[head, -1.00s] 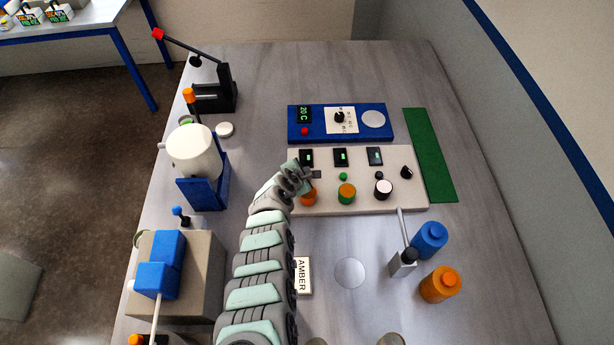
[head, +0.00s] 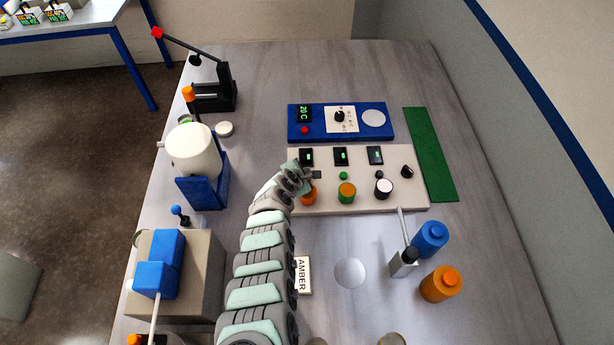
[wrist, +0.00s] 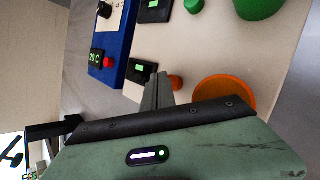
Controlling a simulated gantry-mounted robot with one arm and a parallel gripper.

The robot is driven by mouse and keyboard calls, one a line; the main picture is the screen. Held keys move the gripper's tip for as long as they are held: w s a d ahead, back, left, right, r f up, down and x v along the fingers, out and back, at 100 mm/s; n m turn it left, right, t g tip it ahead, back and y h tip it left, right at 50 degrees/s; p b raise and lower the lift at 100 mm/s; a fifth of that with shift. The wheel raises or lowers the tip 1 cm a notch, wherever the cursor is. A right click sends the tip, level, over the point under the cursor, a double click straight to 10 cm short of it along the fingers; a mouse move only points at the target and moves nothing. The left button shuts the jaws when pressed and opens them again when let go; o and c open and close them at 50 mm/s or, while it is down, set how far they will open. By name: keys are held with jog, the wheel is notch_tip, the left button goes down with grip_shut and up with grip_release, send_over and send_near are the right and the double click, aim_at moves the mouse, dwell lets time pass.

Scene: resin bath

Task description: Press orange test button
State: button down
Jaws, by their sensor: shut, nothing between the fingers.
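The beige control panel (head: 395,203) lies on the table with a row of small buttons under its displays. In the wrist view a small orange button (wrist: 177,83) shows beside my shut, empty fingertips (wrist: 158,88), partly hidden behind them. I cannot tell whether they touch it. In the head view my gripper (head: 316,174) is over the panel's left part, and the small orange button is hidden there. A larger orange cap (head: 308,197) sits just below the gripper, also seen in the wrist view (wrist: 225,88).
A blue unit (head: 350,132) with a red button (head: 305,130) lies behind. A lever (head: 403,262) stands in front.

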jog(key=shift+f+b, duration=0.45)
jog(key=shift+f, duration=0.15)
dwell(0.7)
jog(key=shift+r, duration=0.15)
dwell(0.3)
jog(key=shift+r+p, duration=0.8)
jog(key=shift+p, duration=0.2)
notch_tip(320, 180, up, 5)
jog(key=p, duration=0.5)
jog(key=shift+r, duration=0.1)
jog(key=shift+a, duration=0.1)
